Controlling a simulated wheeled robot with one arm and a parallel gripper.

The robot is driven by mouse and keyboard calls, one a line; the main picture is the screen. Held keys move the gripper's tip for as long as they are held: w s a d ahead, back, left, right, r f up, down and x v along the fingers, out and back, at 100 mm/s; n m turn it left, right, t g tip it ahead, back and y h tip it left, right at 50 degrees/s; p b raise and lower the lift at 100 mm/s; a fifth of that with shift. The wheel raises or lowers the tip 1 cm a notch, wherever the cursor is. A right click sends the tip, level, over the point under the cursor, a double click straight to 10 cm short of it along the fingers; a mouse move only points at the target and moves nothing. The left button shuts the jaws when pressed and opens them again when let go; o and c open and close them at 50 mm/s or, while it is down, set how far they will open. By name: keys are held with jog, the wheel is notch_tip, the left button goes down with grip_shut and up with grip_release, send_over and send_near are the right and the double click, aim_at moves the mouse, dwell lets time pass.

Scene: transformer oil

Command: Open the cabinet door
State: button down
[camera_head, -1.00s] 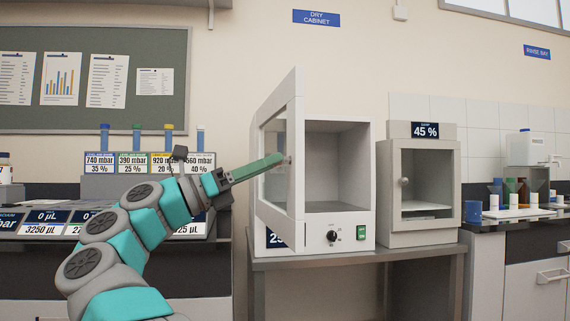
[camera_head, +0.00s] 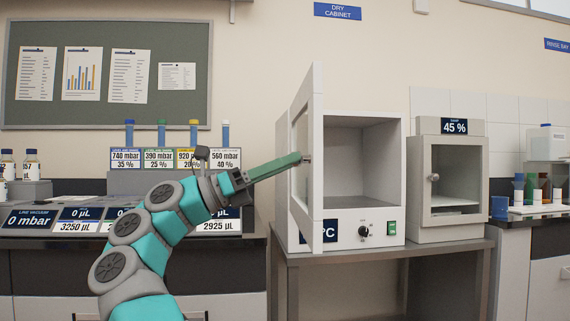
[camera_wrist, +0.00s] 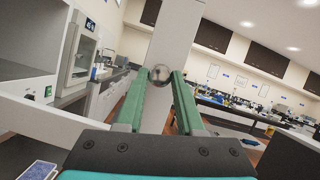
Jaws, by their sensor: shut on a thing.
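The larger white cabinet (camera_head: 345,229) stands on a grey table, its white framed glass door (camera_head: 317,110) swung well out towards me, hinged at the left. Its inside looks empty. The door's small round metal knob (camera_head: 307,159) is at the free edge. My gripper (camera_head: 302,158) reaches in from the left, with its long green fingers shut on the knob. In the wrist view the knob (camera_wrist: 160,73) sits between the two fingertips, against the white door edge (camera_wrist: 172,35).
A smaller cabinet (camera_head: 447,232) with a shut glass door and a 45 % display stands close to the right. A bench with readout panels (camera_head: 75,221) and several coloured-cap tubes is behind my arm at the left. A counter with bottles (camera_head: 530,190) is at the far right.

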jog(key=shift+r, duration=0.15)
jog(key=c, duration=0.5)
grip_release()
jog(key=shift+c, duration=0.2)
jog(key=p+v, duration=0.2)
jog(key=v, duration=0.5)
jog(key=shift+a+f, duration=0.25)
jog(key=shift+a, duration=0.1)
